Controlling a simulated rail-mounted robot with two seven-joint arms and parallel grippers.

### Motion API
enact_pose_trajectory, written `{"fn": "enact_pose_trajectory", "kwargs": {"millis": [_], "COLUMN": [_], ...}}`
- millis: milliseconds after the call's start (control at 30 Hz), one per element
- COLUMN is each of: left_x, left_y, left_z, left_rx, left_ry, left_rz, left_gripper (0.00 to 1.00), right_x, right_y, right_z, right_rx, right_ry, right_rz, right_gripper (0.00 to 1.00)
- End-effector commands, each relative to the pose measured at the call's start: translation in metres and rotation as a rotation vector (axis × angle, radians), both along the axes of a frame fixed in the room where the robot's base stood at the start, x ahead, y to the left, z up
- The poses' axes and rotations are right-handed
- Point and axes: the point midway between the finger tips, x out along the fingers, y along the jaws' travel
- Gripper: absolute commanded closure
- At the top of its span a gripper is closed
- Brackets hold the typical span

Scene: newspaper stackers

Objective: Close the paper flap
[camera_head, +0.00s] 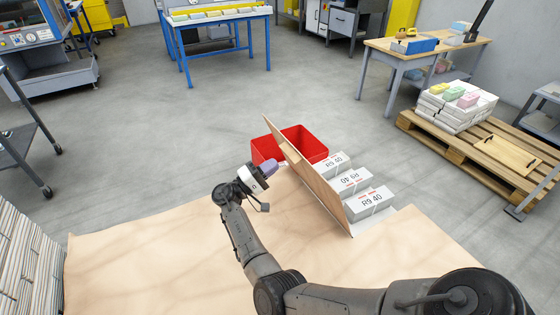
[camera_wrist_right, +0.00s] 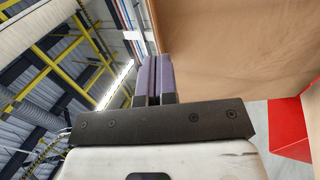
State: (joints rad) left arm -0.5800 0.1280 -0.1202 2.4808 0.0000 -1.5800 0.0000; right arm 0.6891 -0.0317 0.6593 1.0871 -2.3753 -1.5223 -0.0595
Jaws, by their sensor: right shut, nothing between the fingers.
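The brown paper flap (camera_head: 312,178) stands raised and tilted at the right part of the brown paper sheet (camera_head: 160,255). Several white packs printed "R9 40" (camera_head: 370,202) lie just to the right of the flap. My right gripper (camera_head: 272,166) is on the left side of the flap, near its far part, shut and empty. I cannot tell whether the fingertips touch the flap. In the right wrist view, the shut purple fingers (camera_wrist_right: 153,76) point up, with the brown flap (camera_wrist_right: 235,45) filling the upper right. My left gripper is not in view.
A red crate (camera_head: 305,139) stands behind the flap. A pallet (camera_head: 470,142) with stacked packs is at the right. A blue table (camera_head: 222,17) stands at the back. A newspaper stack (camera_head: 25,265) is at the lower left. Grey floor between is clear.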

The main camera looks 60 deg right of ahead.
Motion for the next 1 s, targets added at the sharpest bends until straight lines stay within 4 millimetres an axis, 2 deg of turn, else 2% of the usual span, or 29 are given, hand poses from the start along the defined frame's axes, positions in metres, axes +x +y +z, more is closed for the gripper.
{"fn": "enact_pose_trajectory", "kwargs": {"millis": [300, 800, 1000], "left_x": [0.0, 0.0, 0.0], "left_y": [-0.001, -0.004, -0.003], "left_z": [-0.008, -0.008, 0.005], "left_rx": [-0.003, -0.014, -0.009], "left_ry": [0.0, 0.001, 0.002], "left_rz": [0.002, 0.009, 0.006], "left_gripper": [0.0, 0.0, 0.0], "right_x": [-0.014, -0.016, -0.019], "right_y": [-0.024, -0.027, -0.028], "right_z": [0.011, 0.014, 0.023], "right_rx": [0.001, 0.0, 0.028], "right_ry": [-0.001, 0.0, -0.017], "right_rz": [-0.001, 0.0, 0.01], "right_gripper": [1.0, 1.0, 1.0]}}
